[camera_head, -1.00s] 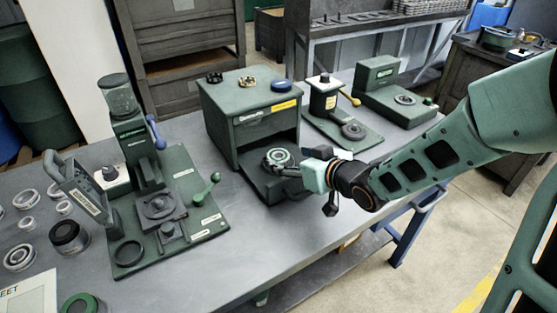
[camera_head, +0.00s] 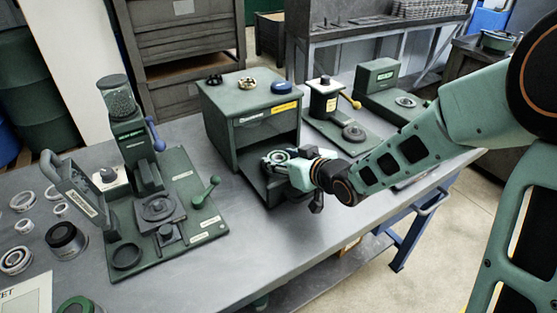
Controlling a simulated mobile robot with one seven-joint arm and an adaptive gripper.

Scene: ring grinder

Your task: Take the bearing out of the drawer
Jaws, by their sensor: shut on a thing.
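The green drawer cabinet (camera_head: 225,137) stands mid-table. Its drawer (camera_head: 262,186) is pulled out at the front under the cabinet's lower opening. The bearing (camera_head: 276,157), a light metal ring, shows at the fingertips of my gripper (camera_head: 284,163). My gripper is shut on the bearing, over the open drawer. The fingers hide part of the ring, and I cannot tell how far it is above the drawer floor.
A green grinder on a base plate (camera_head: 205,220) stands left of the cabinet. A press with a yellow lever (camera_head: 326,97) and another green device (camera_head: 377,78) stand to the right. Several rings (camera_head: 22,200) lie at far left. The front table surface (camera_head: 270,240) is clear.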

